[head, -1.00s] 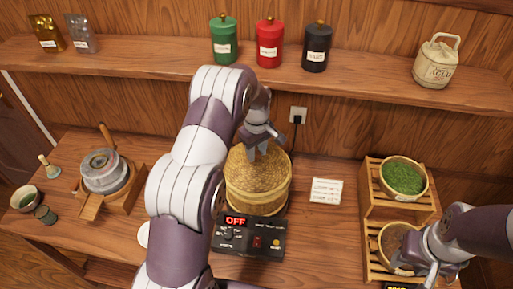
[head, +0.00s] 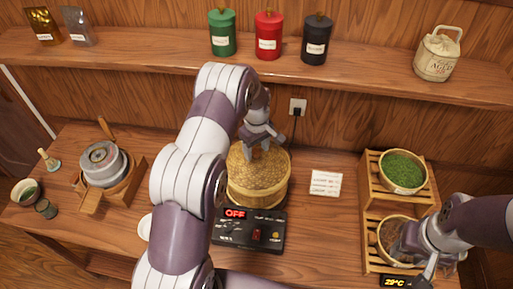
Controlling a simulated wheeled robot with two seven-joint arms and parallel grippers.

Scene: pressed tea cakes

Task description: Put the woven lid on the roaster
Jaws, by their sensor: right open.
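The woven lid (head: 257,176) is a domed straw-coloured cover. It sits over the round woven roaster (head: 262,202) at the middle of the table and looks level. My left gripper (head: 262,147) points down at the top of the lid and touches it or is very close. Its fingertips are too small and partly hidden to tell whether they grip the lid. My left arm crosses in front of the roaster's left side. My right gripper (head: 422,272) is open at the lower right, by the lower basket, with no lid in it.
A black control box (head: 250,233) reading OFF stands in front of the roaster. At right, a wooden rack (head: 369,200) holds a basket of green leaves (head: 403,172) and a lower basket (head: 386,233). A grinder (head: 104,165) stands left. A paper card (head: 325,183) lies right of the roaster.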

